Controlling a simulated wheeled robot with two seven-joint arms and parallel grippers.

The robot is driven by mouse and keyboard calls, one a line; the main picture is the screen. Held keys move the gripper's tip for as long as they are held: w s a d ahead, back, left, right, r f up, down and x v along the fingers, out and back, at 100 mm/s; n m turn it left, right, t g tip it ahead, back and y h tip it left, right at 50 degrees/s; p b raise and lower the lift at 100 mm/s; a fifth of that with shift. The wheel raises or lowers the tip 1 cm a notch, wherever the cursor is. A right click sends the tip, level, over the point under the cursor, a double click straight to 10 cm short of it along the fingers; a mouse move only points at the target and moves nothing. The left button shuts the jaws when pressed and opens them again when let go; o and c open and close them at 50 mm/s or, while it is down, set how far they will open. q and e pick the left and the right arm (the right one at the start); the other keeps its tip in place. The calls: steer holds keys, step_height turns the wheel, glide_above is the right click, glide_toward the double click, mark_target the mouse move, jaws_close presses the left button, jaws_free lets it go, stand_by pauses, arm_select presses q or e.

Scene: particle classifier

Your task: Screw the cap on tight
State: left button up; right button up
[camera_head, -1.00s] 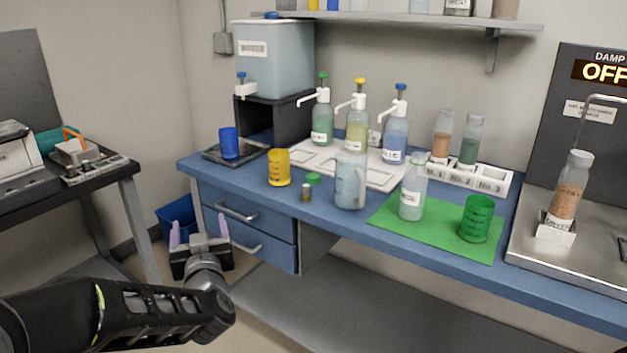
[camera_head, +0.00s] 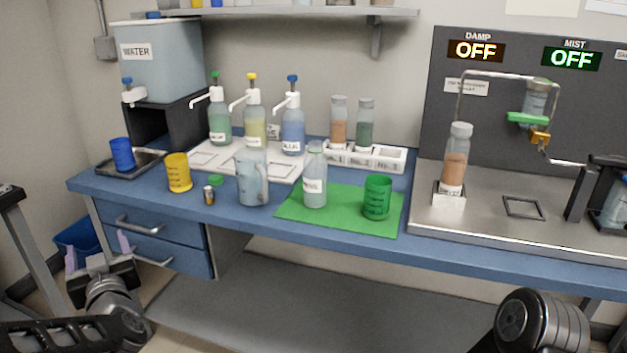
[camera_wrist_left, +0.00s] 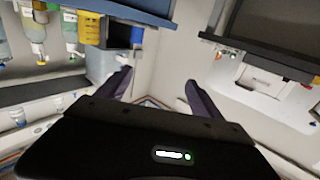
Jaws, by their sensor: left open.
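A small green cap (camera_head: 216,180) lies on the blue bench, behind a little metal-and-tan vial (camera_head: 209,195). A clear labelled bottle (camera_head: 315,185) stands upright on the green mat (camera_head: 293,209); I cannot tell whether its top is capped. Another bottle (camera_head: 457,160), with brown contents and a pale top, stands in a white holder (camera_head: 449,199) on the steel tray. My left gripper (camera_head: 97,250) is open and empty, low in front of the bench's left end. Its spread fingers also show in the left wrist view (camera_wrist_left: 160,92). Only part of my right arm shows at bottom right; its gripper is out of frame.
A pitcher (camera_head: 252,183), yellow cup (camera_head: 178,173), green cup (camera_head: 377,198) and blue cup (camera_head: 122,154) stand on the bench. Pump bottles (camera_head: 292,132) and a bottle rack (camera_head: 364,157) stand behind. A hanging fixture (camera_head: 528,118) rises over the steel tray (camera_head: 485,222). The drawers (camera_head: 150,238) are beside my left gripper.

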arm_select(q)
steer(key=shift+c, duration=0.4)
